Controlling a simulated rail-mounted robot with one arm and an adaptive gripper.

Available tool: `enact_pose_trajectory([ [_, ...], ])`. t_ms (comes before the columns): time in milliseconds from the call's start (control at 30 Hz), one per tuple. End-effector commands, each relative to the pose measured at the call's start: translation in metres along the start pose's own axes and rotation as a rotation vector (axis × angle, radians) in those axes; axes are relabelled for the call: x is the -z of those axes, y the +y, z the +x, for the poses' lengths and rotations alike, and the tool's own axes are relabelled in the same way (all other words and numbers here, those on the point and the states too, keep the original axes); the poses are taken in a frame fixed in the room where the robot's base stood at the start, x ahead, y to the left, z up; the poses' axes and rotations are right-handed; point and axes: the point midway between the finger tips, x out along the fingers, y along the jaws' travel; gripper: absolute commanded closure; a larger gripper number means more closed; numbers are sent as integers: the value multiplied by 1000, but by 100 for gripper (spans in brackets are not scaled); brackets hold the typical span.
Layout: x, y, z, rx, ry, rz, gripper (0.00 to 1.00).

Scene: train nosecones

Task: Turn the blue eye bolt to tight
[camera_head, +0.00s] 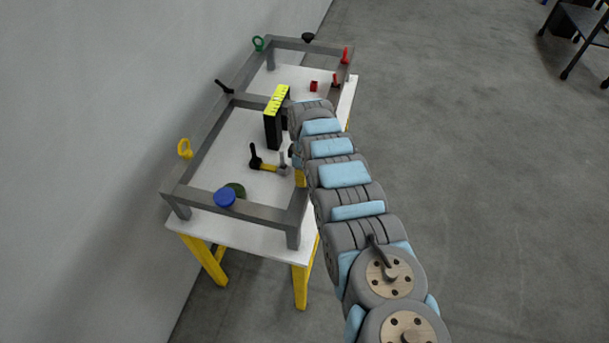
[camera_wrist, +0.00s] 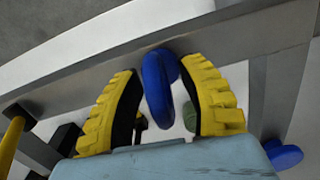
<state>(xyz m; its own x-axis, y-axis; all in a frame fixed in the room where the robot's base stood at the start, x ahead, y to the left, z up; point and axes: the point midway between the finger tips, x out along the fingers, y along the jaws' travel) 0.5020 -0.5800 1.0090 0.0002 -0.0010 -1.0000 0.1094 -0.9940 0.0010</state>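The blue eye bolt (camera_wrist: 157,85) stands on the grey frame bar and shows in the wrist view, its ring seen nearly edge-on. My gripper (camera_wrist: 158,78) has its two yellow ridged fingers on either side of the ring. A narrow gap shows between the left finger and the ring; the right finger is very close to it, and I cannot tell whether they touch. In the head view my arm hides the eye bolt and most of the gripper.
The grey frame (camera_head: 250,210) stands on a white table (camera_head: 215,228) beside a wall. Around it are a blue knob (camera_head: 225,198), a yellow eye bolt (camera_head: 185,149), a green eye bolt (camera_head: 258,43) and a black block with a yellow top (camera_head: 274,125). Open floor lies right.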

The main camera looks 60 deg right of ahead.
Motion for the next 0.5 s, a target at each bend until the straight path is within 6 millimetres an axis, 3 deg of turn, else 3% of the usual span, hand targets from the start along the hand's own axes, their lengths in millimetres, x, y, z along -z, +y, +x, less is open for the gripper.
enact_pose_trajectory([
  [33, 0, 0, 0, 0, 0, 0, 75],
  [100, 0, 0, 0, 0, 0, 0, 95],
  [133, 0, 0, 0, 0, 0, 0, 100],
  [500, 0, -1, 1, 1, 0, 5, 100],
])
